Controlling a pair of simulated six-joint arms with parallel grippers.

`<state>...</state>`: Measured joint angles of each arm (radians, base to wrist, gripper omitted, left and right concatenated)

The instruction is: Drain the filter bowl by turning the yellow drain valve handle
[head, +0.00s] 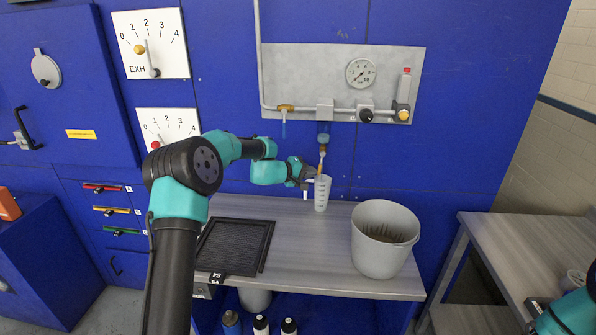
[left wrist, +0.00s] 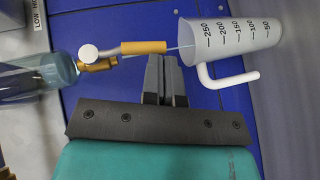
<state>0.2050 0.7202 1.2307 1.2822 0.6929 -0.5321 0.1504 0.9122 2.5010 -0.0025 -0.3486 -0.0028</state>
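The yellow drain valve handle (left wrist: 143,47) lies lengthwise under the clear blue filter bowl (left wrist: 38,78), beside a brass fitting with a white knob (left wrist: 88,52). In the head view the bowl (head: 323,141) hangs below the pipe panel. My left gripper (left wrist: 163,60) has its fingers close together, tips beside the free end of the handle, with nothing visible between them; contact cannot be told. It also shows in the head view (head: 309,174). A graduated cup (left wrist: 232,46) with a white grip is below the valve. A thin pale line runs from the handle end to the cup. My right gripper is out of view.
A grey bucket (head: 384,262) stands on the bench to the right of the cup. A black mesh tray (head: 236,246) lies to the left. The panel (head: 300,75) carries a gauge (head: 361,73) and knobs. A second table (head: 530,250) stands at the right.

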